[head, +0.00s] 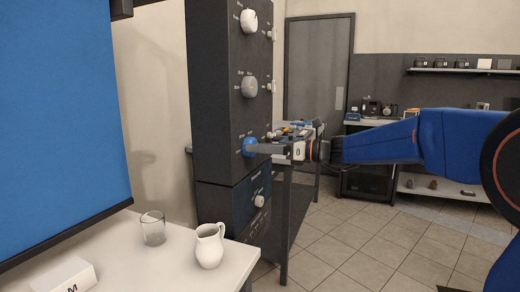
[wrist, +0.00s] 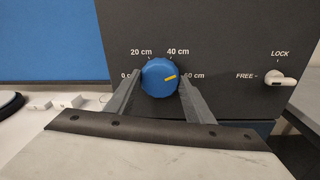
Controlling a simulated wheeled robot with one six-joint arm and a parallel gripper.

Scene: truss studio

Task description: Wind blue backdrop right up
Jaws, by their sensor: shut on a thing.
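The blue backdrop (head: 55,110) hangs at the left of the head view, with a dark bar (head: 70,233) along its bottom edge near table height. It also shows in the wrist view (wrist: 45,40). A blue knob (wrist: 158,68) sits on the dark control column (head: 216,110), with marks 0, 20, 40 and 60 cm around it. Its yellow pointer is turned right, near the 60 cm mark. My gripper (wrist: 160,86) is shut on the blue knob, one finger on each side. In the head view my gripper (head: 257,148) reaches the knob from the right.
A LOCK/FREE switch (wrist: 276,78) is right of the knob. A white knob (head: 249,21) and a grey knob (head: 249,87) are above it on the column. A glass (head: 153,229) and a white jug (head: 209,246) stand on the white table (head: 130,262) below.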

